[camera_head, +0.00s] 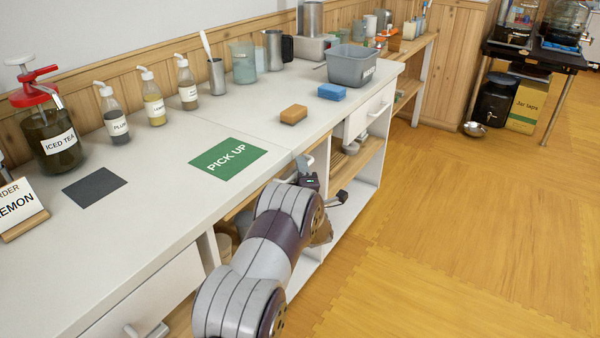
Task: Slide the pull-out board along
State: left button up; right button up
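My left arm reaches in from the bottom of the head view to the front edge of the white counter (150,215). My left gripper (324,188) is dark and small, just below the counter edge near the green PICK UP mat (228,158). My own arm links hide much of it, so I cannot tell whether it is open or shut, or whether it touches anything. I cannot make out the pull-out board clearly; the counter's underside near the gripper is mostly hidden. My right gripper is out of view.
A drawer (362,116) is right of the gripper, above open wooden shelves. On the counter stand an ICED TEA jar (52,140), several syrup bottles, an orange sponge (294,114), a blue sponge (332,92) and a grey tub (350,68). The wooden floor (450,220) at right is clear.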

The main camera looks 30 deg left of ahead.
pick_arm(q)
grip_shut()
jog(key=s+d+b, duration=0.2)
jog(key=d+b, duration=0.1)
jog(key=d, duration=2.1)
jog(key=shift+f+b, duration=0.2)
jog(key=shift+b, duration=0.2)
jog(key=shift+d, duration=0.1)
